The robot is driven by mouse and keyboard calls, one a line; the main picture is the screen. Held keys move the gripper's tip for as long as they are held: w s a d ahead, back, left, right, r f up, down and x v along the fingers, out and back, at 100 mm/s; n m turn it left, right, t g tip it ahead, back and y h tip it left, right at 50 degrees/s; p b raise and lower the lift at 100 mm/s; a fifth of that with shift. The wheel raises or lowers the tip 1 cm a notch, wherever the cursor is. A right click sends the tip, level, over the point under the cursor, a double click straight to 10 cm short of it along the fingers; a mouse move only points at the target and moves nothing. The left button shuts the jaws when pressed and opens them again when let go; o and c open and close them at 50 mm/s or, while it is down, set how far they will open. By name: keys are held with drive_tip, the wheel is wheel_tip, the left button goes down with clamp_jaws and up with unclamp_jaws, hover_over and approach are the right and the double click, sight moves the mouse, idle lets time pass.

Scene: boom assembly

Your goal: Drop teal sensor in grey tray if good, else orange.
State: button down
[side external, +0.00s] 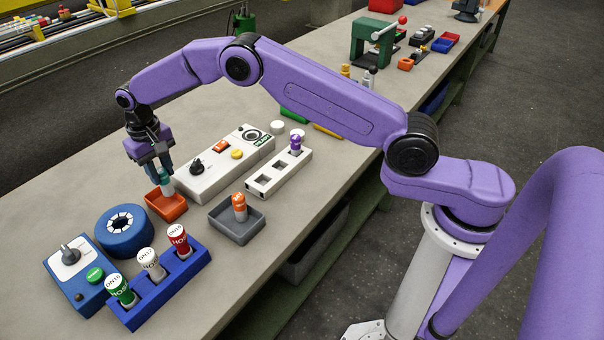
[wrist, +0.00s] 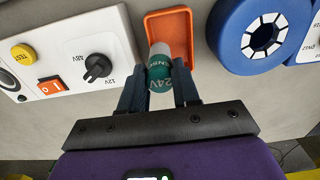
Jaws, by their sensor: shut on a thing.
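My gripper (side external: 158,168) is shut on the teal sensor (side external: 167,187), which has a whitish end and hangs over the orange tray (side external: 178,212). In the wrist view the sensor (wrist: 159,72) sits between the two fingers, with its pale end toward the orange tray (wrist: 153,22) and "24V" on its body. I cannot tell whether it touches the tray floor. No other object shows in the orange tray. The grey tray (side external: 254,229) stands to the right and holds an orange sensor (side external: 239,206), roughly upright.
A white test box (side external: 208,178) with a knob, orange switch, yellow button and dial stands behind the trays. A white slotted block (side external: 268,183) holds a purple piece. A blue ring (side external: 124,231), a blue knob box (side external: 68,262) and a blue rack (side external: 192,268) of cylinders stand front left.

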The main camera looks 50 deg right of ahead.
drive_tip(key=c, duration=0.7)
unclamp_jaws()
drive_tip(key=shift+c, duration=0.2)
wheel_tip(320, 180, up, 17)
drive_tip(key=shift+r, duration=0.2)
